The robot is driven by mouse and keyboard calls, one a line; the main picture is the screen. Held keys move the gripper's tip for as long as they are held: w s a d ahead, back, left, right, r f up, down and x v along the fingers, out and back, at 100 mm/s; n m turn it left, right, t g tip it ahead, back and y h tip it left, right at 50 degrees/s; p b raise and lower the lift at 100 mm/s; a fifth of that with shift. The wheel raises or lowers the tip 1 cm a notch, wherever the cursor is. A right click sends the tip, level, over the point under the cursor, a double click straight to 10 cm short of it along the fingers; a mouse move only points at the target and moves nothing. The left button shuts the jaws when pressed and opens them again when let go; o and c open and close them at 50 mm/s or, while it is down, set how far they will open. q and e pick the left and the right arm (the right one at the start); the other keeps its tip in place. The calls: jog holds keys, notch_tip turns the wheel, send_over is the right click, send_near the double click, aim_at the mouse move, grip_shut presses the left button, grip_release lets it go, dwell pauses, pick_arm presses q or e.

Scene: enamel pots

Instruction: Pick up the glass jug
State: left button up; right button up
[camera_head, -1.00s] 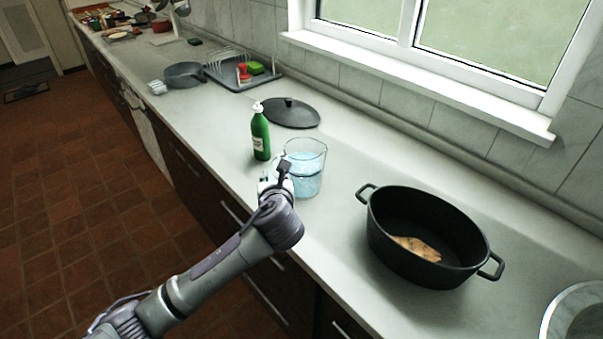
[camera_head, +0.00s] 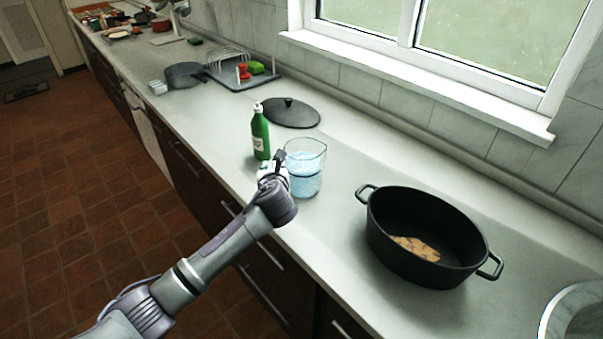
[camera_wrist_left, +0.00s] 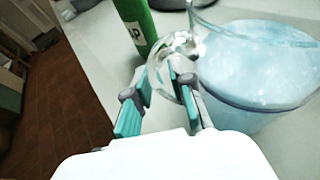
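The glass jug (camera_head: 306,181) stands upright on the worktop, holding pale blue liquid, just right of a green bottle. It fills the right of the left wrist view (camera_wrist_left: 262,72), with its clear handle (camera_wrist_left: 163,68) toward my gripper. My left gripper (camera_head: 274,167) is at the jug's near-left side. In the left wrist view its teal-padded fingers (camera_wrist_left: 160,103) are apart, with the handle at and partly between their tips. I cannot tell whether they touch it. My right gripper is in neither view.
The green bottle (camera_head: 260,136) stands close behind and left of the gripper. A black pot (camera_head: 385,245) with food in it is to the right. A black lid (camera_head: 291,113) lies behind. The worktop (camera_head: 215,128) is clear left of the bottle.

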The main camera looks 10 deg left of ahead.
pick_arm(q)
grip_shut()
jog(key=shift+r, duration=0.2)
jog(key=shift+f, duration=0.1)
